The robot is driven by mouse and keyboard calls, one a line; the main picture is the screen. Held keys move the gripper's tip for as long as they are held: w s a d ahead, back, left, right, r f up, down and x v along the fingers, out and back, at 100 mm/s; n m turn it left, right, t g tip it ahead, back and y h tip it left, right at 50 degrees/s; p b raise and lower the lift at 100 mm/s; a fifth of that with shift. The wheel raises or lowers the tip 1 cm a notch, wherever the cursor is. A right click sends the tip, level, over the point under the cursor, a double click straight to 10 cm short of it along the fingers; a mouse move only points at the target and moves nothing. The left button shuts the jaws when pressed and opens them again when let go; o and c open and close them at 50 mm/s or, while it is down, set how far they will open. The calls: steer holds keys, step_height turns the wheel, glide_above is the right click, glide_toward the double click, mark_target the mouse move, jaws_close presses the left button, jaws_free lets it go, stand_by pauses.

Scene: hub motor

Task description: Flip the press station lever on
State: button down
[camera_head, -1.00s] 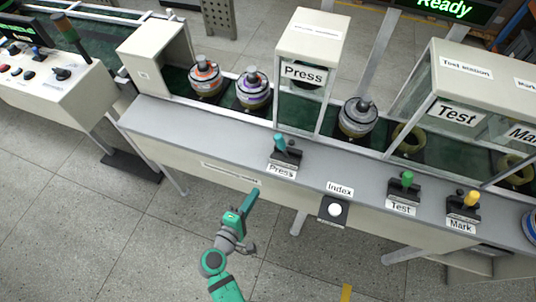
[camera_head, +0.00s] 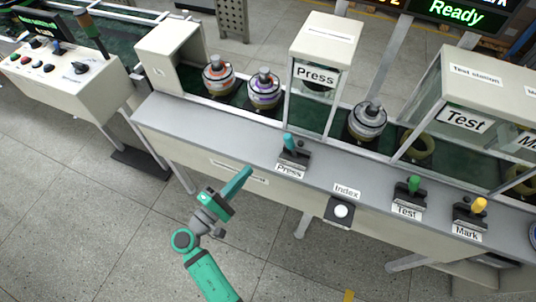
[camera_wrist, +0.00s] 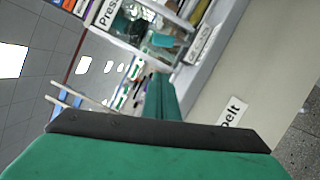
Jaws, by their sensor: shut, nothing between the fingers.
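The press lever (camera_head: 289,143) has a teal handle on a dark base and stands on the grey ledge in front of the Press station (camera_head: 318,72), above a "Press" label. In the wrist view the teal lever handle (camera_wrist: 163,40) shows just beyond my fingers. My gripper (camera_head: 246,172) is shut and empty. It points up and right toward the lever, in front of the ledge, and is apart from the lever. In the wrist view my shut fingers (camera_wrist: 160,97) run up the middle of the picture.
The white Index button (camera_head: 341,211), green Test lever (camera_head: 414,185) and yellow Mark lever (camera_head: 478,206) stand to the right along the ledge (camera_head: 215,128). Several motors sit on the belt behind it. A control desk (camera_head: 62,80) is at the left. Floor in front is clear.

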mark_target(292, 147)
steer(key=x, duration=0.9)
steer(key=shift+w+d, duration=0.25)
steer(key=d, duration=0.2)
steer(key=d+r, duration=0.1)
steer(key=shift+w+d, duration=0.4)
steer(key=shift+a+r, duration=0.1)
